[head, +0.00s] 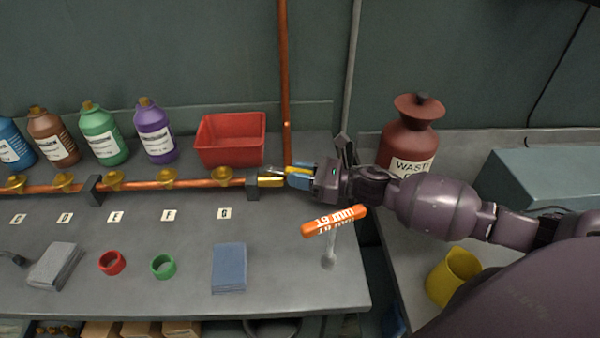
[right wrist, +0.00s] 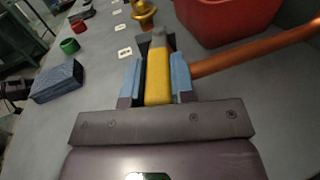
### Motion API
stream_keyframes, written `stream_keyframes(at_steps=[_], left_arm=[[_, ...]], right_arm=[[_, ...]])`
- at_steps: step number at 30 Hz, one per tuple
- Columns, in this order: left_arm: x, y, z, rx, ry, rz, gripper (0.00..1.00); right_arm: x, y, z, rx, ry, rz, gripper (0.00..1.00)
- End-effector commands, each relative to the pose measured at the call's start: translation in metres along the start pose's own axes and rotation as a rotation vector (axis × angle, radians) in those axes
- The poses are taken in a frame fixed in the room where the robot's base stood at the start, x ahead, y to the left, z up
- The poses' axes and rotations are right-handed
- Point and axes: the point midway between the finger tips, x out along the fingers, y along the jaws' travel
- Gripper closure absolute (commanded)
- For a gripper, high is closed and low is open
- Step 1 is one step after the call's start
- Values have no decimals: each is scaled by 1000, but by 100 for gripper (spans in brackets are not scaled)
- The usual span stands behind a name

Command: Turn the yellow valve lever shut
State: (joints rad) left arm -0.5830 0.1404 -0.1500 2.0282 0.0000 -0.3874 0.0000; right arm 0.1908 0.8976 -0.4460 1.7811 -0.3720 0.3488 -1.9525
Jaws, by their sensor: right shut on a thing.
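The yellow valve lever (head: 271,181) is at the right end of the copper pipe run, beside a dark pipe clamp block (head: 252,187). It lies roughly in line with the pipe. My right gripper (head: 292,177) is shut on the lever from the right. In the right wrist view the yellow lever (right wrist: 158,77) sits between the two blue fingers (right wrist: 157,82) and points straight away from the gripper. The fingers hide part of the lever in the head view. My left gripper is not in view.
A red bin (head: 231,141) stands behind the lever, with a vertical copper pipe (head: 285,80) close by. A dark red waste vessel (head: 409,137) stands behind the arm.

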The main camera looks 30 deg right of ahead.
Motion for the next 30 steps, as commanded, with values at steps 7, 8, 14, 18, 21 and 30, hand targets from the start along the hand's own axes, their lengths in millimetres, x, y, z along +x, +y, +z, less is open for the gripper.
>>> stream_keyframes(at_steps=[7,8,14,18,21,30], left_arm=[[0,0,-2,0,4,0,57],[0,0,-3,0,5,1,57],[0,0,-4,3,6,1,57],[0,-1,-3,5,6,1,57],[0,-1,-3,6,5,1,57],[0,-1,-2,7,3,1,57]], right_arm=[[0,0,0,0,0,1,51],[0,0,0,0,0,1,51],[-1,0,0,0,0,1,51],[-8,0,-1,2,2,0,51],[-20,0,-2,2,3,-2,51],[-70,0,-2,2,3,-1,51]])
